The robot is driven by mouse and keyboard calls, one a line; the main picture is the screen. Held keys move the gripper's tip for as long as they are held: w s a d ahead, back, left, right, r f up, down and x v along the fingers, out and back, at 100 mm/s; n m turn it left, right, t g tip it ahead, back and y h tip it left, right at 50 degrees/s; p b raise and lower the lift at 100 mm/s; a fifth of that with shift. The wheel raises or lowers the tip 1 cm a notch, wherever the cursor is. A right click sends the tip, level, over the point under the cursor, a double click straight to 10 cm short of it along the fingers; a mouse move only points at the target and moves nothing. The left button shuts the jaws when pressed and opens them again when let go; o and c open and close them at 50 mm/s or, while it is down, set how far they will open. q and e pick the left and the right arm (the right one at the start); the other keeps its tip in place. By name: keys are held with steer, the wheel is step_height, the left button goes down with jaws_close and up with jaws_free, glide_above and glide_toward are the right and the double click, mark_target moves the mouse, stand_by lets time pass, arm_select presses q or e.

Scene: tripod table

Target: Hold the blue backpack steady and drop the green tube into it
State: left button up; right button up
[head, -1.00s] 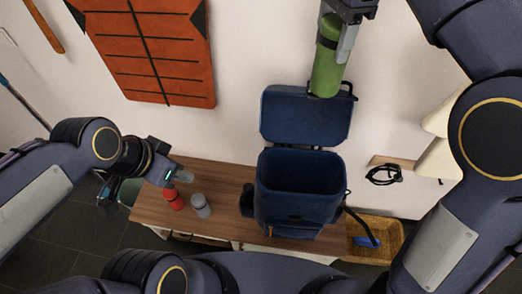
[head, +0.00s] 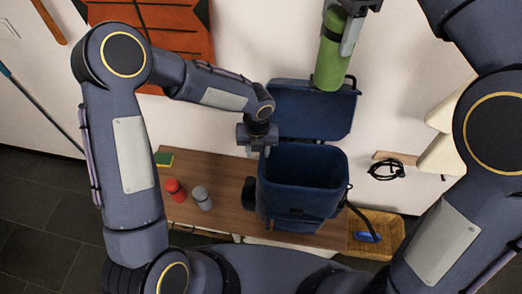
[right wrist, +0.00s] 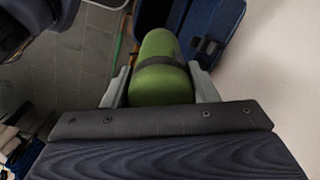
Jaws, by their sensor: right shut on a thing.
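The blue backpack (head: 300,210) stands upright on the wooden bench, its mouth open upward and its lid (head: 312,112) folded back against the wall. The green tube (head: 331,50) hangs upright above the lid, behind and above the mouth. My right gripper (head: 347,35) is shut on the tube; the right wrist view also shows the tube (right wrist: 160,70) between the two fingers. My left gripper (head: 262,148) points down at the backpack's back left rim. Its fingers are partly hidden, and I cannot tell whether they touch or grip the rim.
A red bottle (head: 175,191) and a grey bottle (head: 202,197) stand on the bench (head: 225,178) left of the backpack. A green and yellow sponge (head: 164,159) lies behind them. A wicker basket (head: 385,223) with a blue item is at right.

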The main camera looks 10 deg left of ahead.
mark_target(260, 165)
arm_select(q)
steer(key=shift+d+f+m, duration=0.45)
steer(key=shift+f+m, duration=0.15)
steer(key=shift+f, duration=3.75)
jaws_close()
steer(key=shift+a, duration=0.1)
